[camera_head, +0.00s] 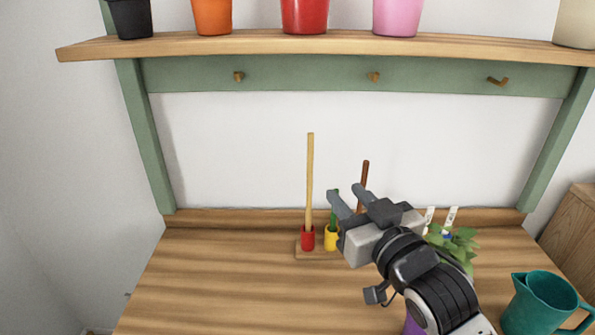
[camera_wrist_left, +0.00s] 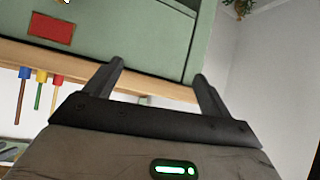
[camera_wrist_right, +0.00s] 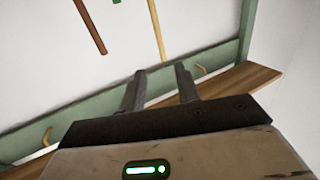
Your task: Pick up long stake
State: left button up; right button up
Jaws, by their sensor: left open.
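The long stake (camera_head: 310,180) is a tall, light wooden stick standing upright in a red cup (camera_head: 308,239) at the back of the wooden table. In the right wrist view the stake (camera_wrist_right: 156,28) comes in from the top edge. My right gripper (camera_head: 344,191) is open and empty, right of the stake and apart from it. It partly hides a shorter brown stake (camera_head: 364,176). A short green stake (camera_head: 333,218) stands in a yellow cup (camera_head: 331,238). My left gripper (camera_wrist_left: 159,70) shows only in its own wrist view, open and empty.
A teal pitcher (camera_head: 544,302) and a leafy plant (camera_head: 456,240) stand at the right. A shelf (camera_head: 340,43) with several pots runs above, over a green rail with pegs. The table (camera_head: 220,280) is clear at the left. Coloured sticks (camera_wrist_left: 40,90) show in the left wrist view.

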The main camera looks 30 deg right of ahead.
jog(key=b, duration=0.1)
send_near(312, 157)
jog(key=w, duration=0.5)
jog(key=shift+d+r, duration=0.1)
jog(key=shift+w+d+p, duration=0.2)
jog(key=shift+w+p, duration=0.1)
jog(key=shift+w, duration=2.55)
grip_shut()
